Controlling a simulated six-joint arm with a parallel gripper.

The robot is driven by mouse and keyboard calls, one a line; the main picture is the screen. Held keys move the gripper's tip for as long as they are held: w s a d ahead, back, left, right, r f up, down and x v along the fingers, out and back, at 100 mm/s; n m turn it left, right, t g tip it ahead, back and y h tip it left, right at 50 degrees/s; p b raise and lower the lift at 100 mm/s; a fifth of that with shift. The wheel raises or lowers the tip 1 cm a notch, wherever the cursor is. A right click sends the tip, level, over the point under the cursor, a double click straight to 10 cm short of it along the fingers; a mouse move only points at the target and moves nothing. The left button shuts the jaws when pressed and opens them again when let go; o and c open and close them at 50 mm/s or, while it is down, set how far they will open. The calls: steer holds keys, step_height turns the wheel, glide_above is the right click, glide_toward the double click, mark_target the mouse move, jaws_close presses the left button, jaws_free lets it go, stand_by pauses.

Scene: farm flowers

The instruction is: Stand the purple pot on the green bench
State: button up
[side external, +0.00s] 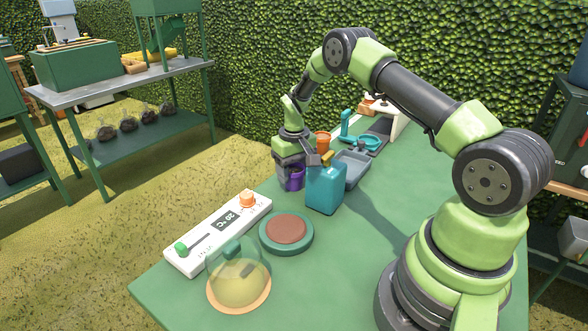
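The purple pot (294,181) is at the far left part of the green bench (385,258), behind and left of a teal container. My gripper (292,168) points down right at the pot, with a grey finger over its left side. The pot looks upright. The teal container and the fingers hide part of it. I cannot tell whether the fingers are closed on it, or whether its base touches the bench.
The teal container (325,188) stands close beside the pot. An orange pot (322,142) and a grey tray (352,168) are behind. A white scale-like panel (218,232), a round brown-topped pad (286,231) and a glass dome (238,279) are in front. The bench's right middle is clear.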

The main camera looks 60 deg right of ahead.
mark_target(294, 172)
steer(key=o, duration=0.4)
steer(key=shift+o, duration=0.2)
steer(key=shift+r, duration=0.15)
steer(key=s+a+r+t, duration=0.1)
steer(key=a+r, duration=0.1)
steer(key=r, duration=0.8)
steer(key=s+a+r, duration=0.1)
steer(key=a+r, duration=0.1)
steer(key=r, duration=0.7)
steer(key=s+a+r+t, duration=0.3)
steer(key=s+a+r, duration=0.3)
steer(key=a+r, duration=0.15)
steer(key=s+a+r+t+y, duration=0.1)
steer(key=s+a, duration=0.2)
steer(key=s, duration=0.4)
steer(key=s+a+t+y, duration=0.1)
steer(key=s+a+t, duration=0.1)
steer(key=s+a, duration=0.2)
steer(key=s, duration=0.3)
steer(key=shift+s+a+r, duration=0.15)
steer(key=shift+s+r, duration=0.2)
steer(key=shift+r, duration=0.05)
